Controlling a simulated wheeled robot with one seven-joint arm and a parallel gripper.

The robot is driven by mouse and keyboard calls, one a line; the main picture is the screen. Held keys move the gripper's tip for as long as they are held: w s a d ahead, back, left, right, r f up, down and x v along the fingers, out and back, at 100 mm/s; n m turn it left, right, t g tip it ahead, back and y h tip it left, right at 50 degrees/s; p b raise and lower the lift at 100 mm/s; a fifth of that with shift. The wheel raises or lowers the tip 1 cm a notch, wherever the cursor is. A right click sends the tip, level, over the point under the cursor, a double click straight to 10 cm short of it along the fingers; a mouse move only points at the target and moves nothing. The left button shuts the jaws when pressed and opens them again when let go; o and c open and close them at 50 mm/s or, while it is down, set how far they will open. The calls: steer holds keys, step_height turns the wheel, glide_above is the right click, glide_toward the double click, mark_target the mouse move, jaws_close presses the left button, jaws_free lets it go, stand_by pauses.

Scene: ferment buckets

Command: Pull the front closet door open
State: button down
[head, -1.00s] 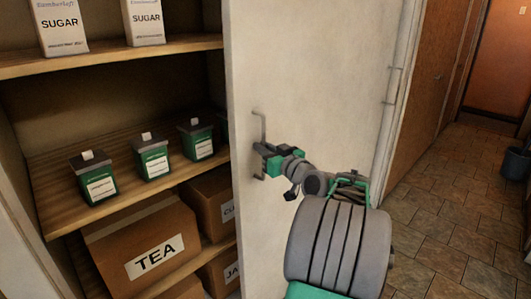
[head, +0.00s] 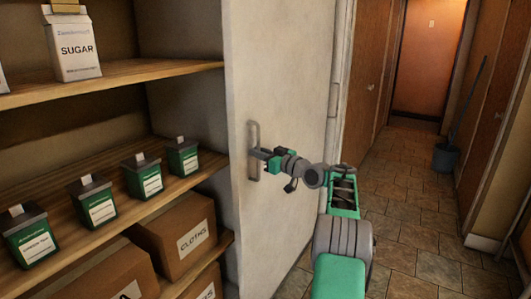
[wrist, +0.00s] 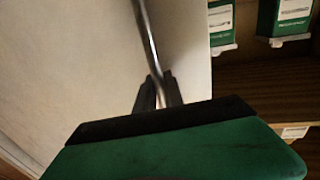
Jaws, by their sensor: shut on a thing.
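The white closet door (head: 285,90) stands open in the head view, its free edge toward me and the shelves showing to its left. Its metal bar handle (head: 253,138) is upright near that edge. My gripper (head: 261,156) is shut on the handle at about its middle. In the wrist view the handle (wrist: 147,40) runs down between the two dark fingers (wrist: 158,92), and the door panel (wrist: 70,60) fills the left side. The fingers' exact contact is partly hidden behind the gripper body.
Shelves (head: 160,72) hold a sugar box (head: 72,45), several green tins (head: 143,176) and cardboard boxes, one marked cloths (head: 184,235). A tiled hallway (head: 410,160) lies open to the right, with a bucket (head: 446,157) by the right wall.

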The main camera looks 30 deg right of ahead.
stand_by(0.3)
steer(key=c, duration=1.5)
jaws_free()
steer(key=shift+w, duration=0.1)
steer(key=shift+o, duration=0.2)
steer(key=b+v, duration=0.1)
steer(key=v, duration=0.6)
steer(key=shift+s+d, duration=0.15)
steer(key=shift+s, duration=0.25)
